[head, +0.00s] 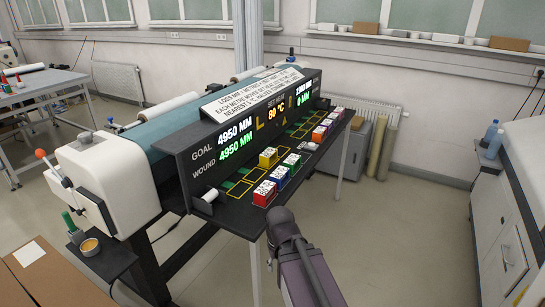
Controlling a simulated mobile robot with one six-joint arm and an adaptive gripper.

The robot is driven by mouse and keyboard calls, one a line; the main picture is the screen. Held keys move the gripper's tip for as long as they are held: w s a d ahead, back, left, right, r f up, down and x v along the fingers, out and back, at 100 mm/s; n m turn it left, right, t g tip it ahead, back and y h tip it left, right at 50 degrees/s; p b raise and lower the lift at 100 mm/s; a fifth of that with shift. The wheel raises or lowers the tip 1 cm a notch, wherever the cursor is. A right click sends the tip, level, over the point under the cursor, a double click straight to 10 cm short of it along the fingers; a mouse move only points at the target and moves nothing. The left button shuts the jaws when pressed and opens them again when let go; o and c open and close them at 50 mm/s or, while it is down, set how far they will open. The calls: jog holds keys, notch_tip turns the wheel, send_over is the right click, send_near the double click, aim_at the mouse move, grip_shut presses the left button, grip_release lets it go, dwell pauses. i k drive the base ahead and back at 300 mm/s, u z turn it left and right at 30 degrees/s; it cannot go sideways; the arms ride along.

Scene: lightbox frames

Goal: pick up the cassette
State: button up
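Several small coloured blocks with white labelled tops, which look like cassettes, sit on the black front shelf (236,221) of the long machine. A red one (265,196) is nearest my arm, with a blue one (279,178) just behind it. A green one (291,163) and a yellow one (267,159) stand further back. I cannot tell which one is the task's cassette. My dark arm end (284,220) is just in front of the red cassette, apparently apart from it; the fingers cannot be made out.
Yellow outlined slots (237,189) mark the shelf. A lit display panel (250,122) stands upright behind it. A white cabinet (502,215) stands at the right. The floor between is clear.

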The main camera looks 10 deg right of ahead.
aim_at(267, 158)
jog(key=i, duration=0.9)
jog(key=u, duration=0.05)
